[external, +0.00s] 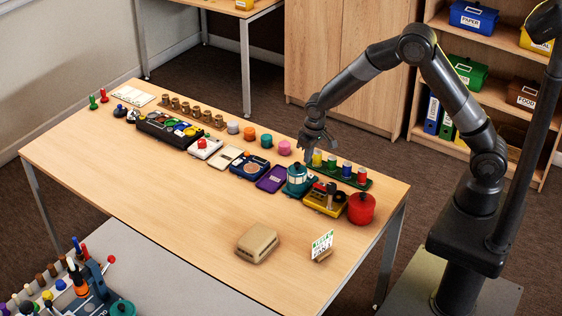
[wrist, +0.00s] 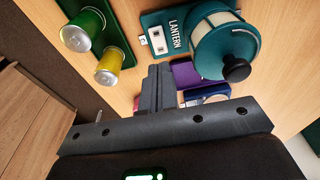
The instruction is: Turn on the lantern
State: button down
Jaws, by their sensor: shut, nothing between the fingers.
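The lantern (external: 297,182) is a teal cylinder with pale windows, standing on the table among a row of objects. In the wrist view the lantern (wrist: 212,50) shows its black top knob and a teal base plate lettered LANTERN. A small white switch panel (wrist: 157,41) sits on that plate beside the lantern body; its on or off state is too small to tell. My gripper (external: 318,140) is above the far side of the row, behind the lantern. In the wrist view its fingers (wrist: 152,78) are together and empty, apart from the switch panel.
A green rack with several coloured cans (external: 347,171) stands just behind the lantern. A purple tray (external: 273,179) is to its left, a yellow device (external: 325,200) and red pot (external: 361,208) to its right. The table's front middle (external: 190,195) is clear.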

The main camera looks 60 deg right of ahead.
aim_at(309, 174)
jog(key=shift+w+f, duration=0.2)
jog(key=shift+f, duration=1)
jog(key=shift+w+f, duration=0.15)
jog(key=shift+f, duration=1)
jog(key=shift+f+g, duration=0.25)
jog(key=shift+g, duration=0.05)
jog(key=shift+s+r, duration=0.2)
jog(key=shift+s, duration=0.55)
notch_tip(309, 174, up, 14)
jog(key=s, duration=0.2)
